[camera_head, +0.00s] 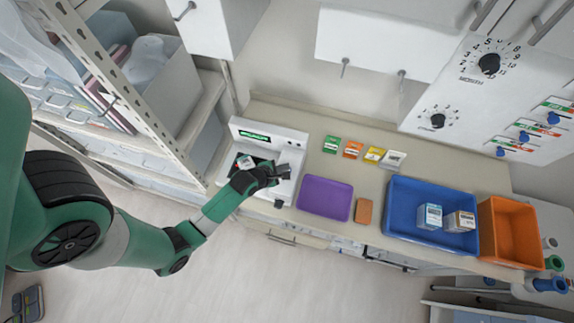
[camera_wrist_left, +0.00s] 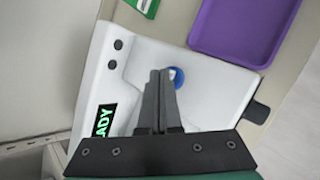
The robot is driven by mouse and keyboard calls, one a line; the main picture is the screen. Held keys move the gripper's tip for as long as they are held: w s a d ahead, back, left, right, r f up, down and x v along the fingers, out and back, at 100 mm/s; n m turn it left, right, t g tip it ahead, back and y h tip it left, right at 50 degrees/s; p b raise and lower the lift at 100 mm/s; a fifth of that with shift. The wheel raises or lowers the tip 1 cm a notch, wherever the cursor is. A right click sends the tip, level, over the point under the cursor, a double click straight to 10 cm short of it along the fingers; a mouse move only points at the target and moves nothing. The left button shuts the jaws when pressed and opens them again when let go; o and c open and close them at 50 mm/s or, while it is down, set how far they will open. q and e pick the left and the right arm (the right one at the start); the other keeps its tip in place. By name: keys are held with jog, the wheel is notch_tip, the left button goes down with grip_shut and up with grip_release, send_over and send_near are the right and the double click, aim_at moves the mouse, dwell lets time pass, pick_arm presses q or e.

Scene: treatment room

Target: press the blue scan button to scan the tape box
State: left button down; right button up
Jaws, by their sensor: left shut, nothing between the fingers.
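The white scanner (camera_head: 296,153) stands on the counter, its display (camera_head: 253,136) lit green. In the left wrist view the display (camera_wrist_left: 104,120) shows letters ending in "ADY". A small pale box (camera_head: 245,162), which looks like the tape box, lies on the scanner's dark plate, partly behind my left gripper. My left gripper (camera_head: 284,171) is shut and empty over the right part of the scanner. In the left wrist view the blue button (camera_wrist_left: 179,78) shows just beside the closed fingertips (camera_wrist_left: 161,73), which partly cover it. I cannot tell if they touch. My right gripper is out of view.
A purple tray (camera_head: 325,198) lies right of the scanner, with an orange-brown block (camera_head: 363,211) beside it. A blue bin (camera_head: 405,190) holds two boxes, with an orange bin (camera_head: 512,234) beyond.

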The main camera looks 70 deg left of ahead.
pick_arm(q)
jog(key=shift+f+b, duration=0.3)
jog(key=shift+f, duration=0.1)
dwell(0.4)
jog(key=shift+r, duration=0.1)
jog(key=shift+r+p, duration=0.75)
jog(key=shift+p, duration=0.15)
notch_tip(320, 180, up, 5)
jog(key=p, duration=0.5)
jog(key=shift+r, duration=0.1)
dwell(0.6)
